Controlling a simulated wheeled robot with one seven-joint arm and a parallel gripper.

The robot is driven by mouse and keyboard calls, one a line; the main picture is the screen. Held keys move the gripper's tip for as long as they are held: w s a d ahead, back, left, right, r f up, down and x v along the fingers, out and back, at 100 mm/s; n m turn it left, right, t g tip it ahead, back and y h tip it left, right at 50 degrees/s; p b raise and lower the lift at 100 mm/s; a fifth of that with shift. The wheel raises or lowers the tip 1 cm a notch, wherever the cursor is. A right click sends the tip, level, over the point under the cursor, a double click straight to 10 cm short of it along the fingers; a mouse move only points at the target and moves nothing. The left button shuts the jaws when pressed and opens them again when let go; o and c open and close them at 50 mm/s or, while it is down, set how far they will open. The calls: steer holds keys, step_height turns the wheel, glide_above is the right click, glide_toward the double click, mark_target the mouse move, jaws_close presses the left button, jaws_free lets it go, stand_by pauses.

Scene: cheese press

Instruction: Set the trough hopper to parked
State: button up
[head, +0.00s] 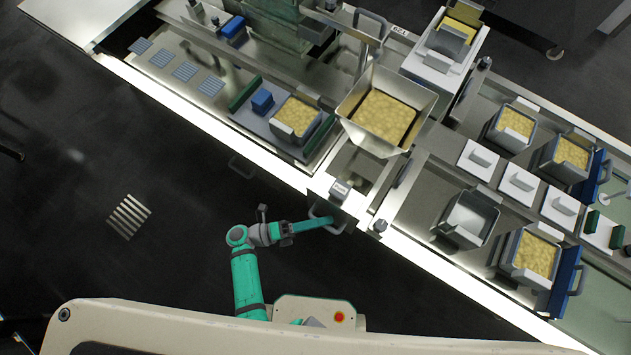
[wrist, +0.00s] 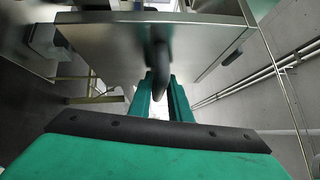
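The trough hopper (head: 345,108) is a flared metal bin full of yellow curd. It stands over the trough section of the line in the head view. A looped handle (head: 341,226) projects from the front edge below the hopper, by a small labelled block (head: 340,190). My gripper (head: 328,222) is at this handle. In the wrist view the dark handle (wrist: 158,62) hangs from a metal panel (wrist: 200,45) and runs down between the two green fingers of my gripper (wrist: 160,92). Whether the fingers press on it is unclear.
Curd-filled moulds (head: 515,122) and white lids (head: 517,184) stand on the line to the right. A filled mould (head: 297,116) and a blue block (head: 262,101) are at left. The lit front edge (head: 215,125) borders open dark floor (head: 150,260).

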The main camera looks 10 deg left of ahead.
steer(key=shift+a, duration=0.1)
steer(key=v, duration=1)
steer(key=shift+a, duration=0.3)
steer(key=shift+s, duration=0.1)
